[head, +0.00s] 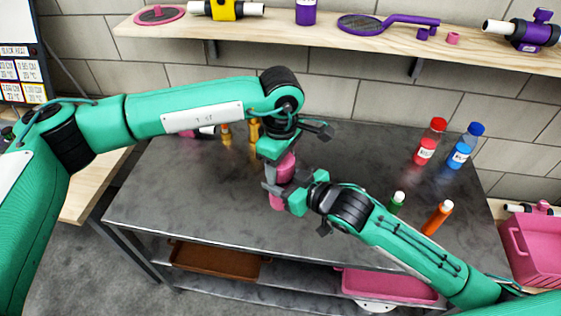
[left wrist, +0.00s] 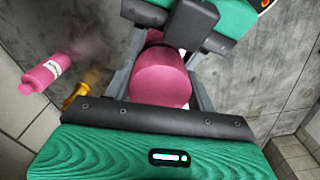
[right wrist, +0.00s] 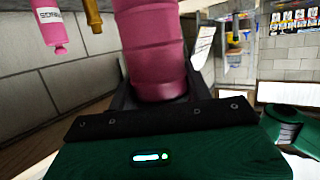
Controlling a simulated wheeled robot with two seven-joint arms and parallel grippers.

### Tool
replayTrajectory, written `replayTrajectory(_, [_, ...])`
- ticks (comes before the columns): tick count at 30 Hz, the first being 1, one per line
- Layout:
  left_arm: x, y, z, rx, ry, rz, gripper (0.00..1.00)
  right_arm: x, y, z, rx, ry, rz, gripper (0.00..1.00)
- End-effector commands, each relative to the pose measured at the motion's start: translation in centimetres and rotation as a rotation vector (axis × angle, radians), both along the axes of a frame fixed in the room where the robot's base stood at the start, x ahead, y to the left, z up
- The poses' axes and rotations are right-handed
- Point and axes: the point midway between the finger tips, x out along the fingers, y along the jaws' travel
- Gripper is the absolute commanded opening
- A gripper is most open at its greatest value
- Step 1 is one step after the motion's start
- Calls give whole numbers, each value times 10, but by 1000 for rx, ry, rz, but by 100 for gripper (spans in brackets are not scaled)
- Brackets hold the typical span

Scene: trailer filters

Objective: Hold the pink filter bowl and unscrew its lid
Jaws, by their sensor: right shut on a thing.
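The pink filter bowl (head: 286,167) stands upright in the middle of the dark table, partly hidden by both grippers. My right gripper (head: 278,187) is shut on its side; the pink body also shows between the fingers in the right wrist view (right wrist: 152,50). My left gripper (head: 279,152) is over the top end, pointing down. In the left wrist view the round pink lid (left wrist: 160,82) lies between the left fingers, with a narrow gap at its right side, so the gripper looks open around it. The seam between lid and bowl is hidden.
A red bottle (head: 427,142) and a blue bottle (head: 465,147) stand at the back right. A green bottle (head: 397,202) and an orange one (head: 437,218) are near my right forearm. A wooden shelf (head: 330,38) runs above.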

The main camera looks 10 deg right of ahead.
Motion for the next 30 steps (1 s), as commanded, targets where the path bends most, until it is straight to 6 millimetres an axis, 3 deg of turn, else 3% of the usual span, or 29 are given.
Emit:
replayTrajectory(1, [0,0,0,-1,-1,0,39,0,0,1,1,-2,1,0])
replayTrajectory(3, [0,0,0,-1,-1,0,29,0,0,1,1,-2,1,0])
replayTrajectory(8, [0,0,0,-1,-1,58,28,0,1,1,1,-2,2,0])
replayTrajectory(20, [0,-1,1,-2,-1,536,28,-1,1,1,2,-1,3,0])
replayTrajectory(30, [1,-1,1,-2,-2,541,28,-1,1,1,1,0,2,0])
